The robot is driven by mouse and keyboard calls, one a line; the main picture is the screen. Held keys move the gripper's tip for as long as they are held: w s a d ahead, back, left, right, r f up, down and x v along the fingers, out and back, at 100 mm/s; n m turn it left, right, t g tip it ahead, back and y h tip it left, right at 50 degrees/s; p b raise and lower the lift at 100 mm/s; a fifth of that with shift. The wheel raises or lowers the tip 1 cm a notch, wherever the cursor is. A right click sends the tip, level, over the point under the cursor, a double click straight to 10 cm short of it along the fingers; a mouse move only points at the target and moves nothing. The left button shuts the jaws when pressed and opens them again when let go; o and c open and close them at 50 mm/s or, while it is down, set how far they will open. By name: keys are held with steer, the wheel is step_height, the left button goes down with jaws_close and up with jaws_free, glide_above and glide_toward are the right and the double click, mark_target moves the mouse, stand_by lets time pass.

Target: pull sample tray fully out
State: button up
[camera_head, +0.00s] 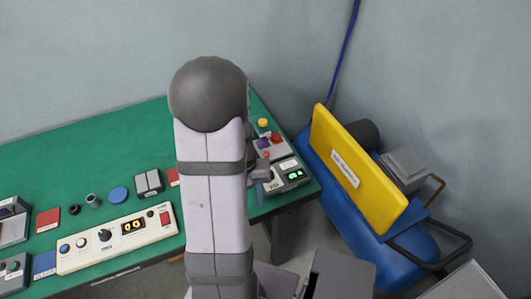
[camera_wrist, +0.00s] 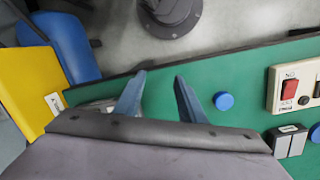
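I cannot make out a sample tray for certain in either view. A grey tester with a green display (camera_head: 294,176) stands at the right end of the green table, partly hidden by my arm. My gripper (camera_wrist: 160,76) is open in the wrist view, with two blue fingers apart and only green table seen between them. In the head view it is mostly hidden behind my arm, close to the left side of this tester; contact cannot be told. Another grey device (camera_head: 12,222) is cut off at the left edge.
A cream control panel (camera_head: 118,240) lies along the table's front, with a blue disc (camera_head: 118,194) and a grey double switch (camera_head: 149,183) behind it. A yellow panel (camera_head: 355,172) on a blue machine (camera_head: 330,185) stands right of the table. The middle back of the table is clear.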

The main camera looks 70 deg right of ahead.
mark_target(266, 153)
steer(key=shift+m+h, duration=0.5)
steer(key=shift+h, duration=0.3)
steer(key=d, duration=0.7)
steer(key=shift+d+f, duration=0.1)
steer(key=shift+d, duration=0.3)
steer(key=w+d+r+m+h, duration=0.1)
steer(key=d+r+h, duration=0.1)
steer(key=d, duration=0.3)
steer(key=w+d+r+m+t+h, duration=0.1)
steer(key=w+d+r+m, duration=0.1)
steer(key=d, duration=0.3)
steer(key=shift+d+r+m+h, duration=0.2)
steer(key=shift+r+m+h, duration=0.1)
steer(key=shift+h, duration=0.1)
steer(key=shift+f, duration=0.1)
steer(key=shift+p+x, duration=0.65)
steer(key=shift+x, duration=2.9)
steer(key=shift+w, duration=0.1)
jaws_close()
